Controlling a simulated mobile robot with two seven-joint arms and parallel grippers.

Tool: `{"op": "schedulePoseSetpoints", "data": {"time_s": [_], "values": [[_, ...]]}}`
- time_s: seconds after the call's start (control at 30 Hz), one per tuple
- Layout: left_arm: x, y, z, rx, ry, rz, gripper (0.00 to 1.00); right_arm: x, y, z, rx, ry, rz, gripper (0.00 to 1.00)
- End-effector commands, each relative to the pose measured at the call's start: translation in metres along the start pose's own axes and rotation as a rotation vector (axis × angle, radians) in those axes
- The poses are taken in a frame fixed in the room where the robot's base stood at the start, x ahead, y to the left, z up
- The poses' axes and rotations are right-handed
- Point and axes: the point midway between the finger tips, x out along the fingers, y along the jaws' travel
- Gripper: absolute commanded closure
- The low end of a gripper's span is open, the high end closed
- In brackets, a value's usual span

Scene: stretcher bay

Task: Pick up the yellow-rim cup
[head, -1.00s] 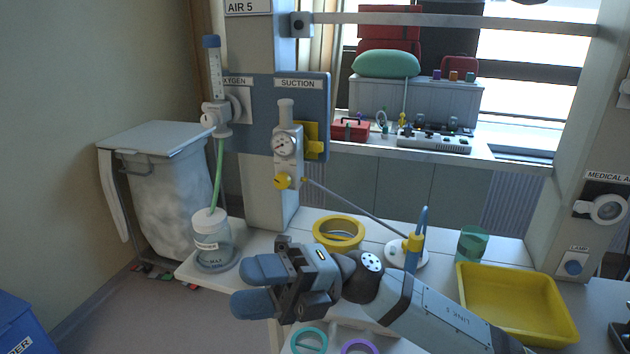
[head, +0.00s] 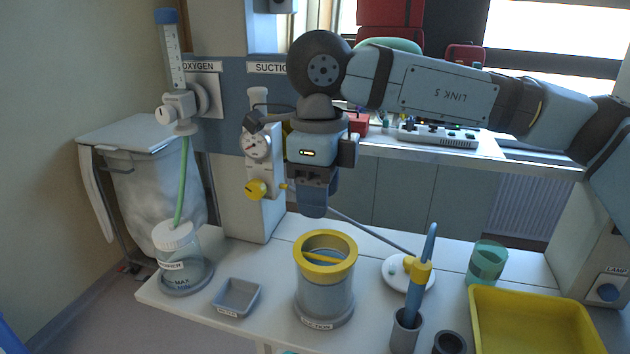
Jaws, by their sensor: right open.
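The yellow-rim cup (head: 325,285) stands upright on the white counter in the head view. It has a wide yellow rim, a yellow bar across its mouth and a grey-blue body. Its foot is in a round grey base labelled SUCTION (head: 318,317). My right gripper (head: 313,206) points down above the cup, its fingertips apart from the rim. It is open and empty; one finger largely hides the other from this side. My left gripper is out of view.
A small grey tray (head: 237,298) and a lidded jar (head: 182,262) are left of the cup. A blue stick in a grey holder (head: 406,332), a green cup (head: 487,262) and a yellow bin (head: 535,325) are to the right. A thin grey rod slants behind the cup.

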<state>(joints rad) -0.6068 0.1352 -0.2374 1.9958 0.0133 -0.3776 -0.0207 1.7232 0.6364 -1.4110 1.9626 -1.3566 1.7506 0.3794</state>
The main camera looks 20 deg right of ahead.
Motion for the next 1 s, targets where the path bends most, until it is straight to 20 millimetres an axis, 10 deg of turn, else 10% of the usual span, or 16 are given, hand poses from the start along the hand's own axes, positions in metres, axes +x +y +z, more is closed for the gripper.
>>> {"op": "schedulePoseSetpoints", "data": {"time_s": [1.0], "values": [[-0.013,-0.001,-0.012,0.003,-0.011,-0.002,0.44,0.136,-0.001,-0.001,0.0,0.001,-0.002,0.51]]}}
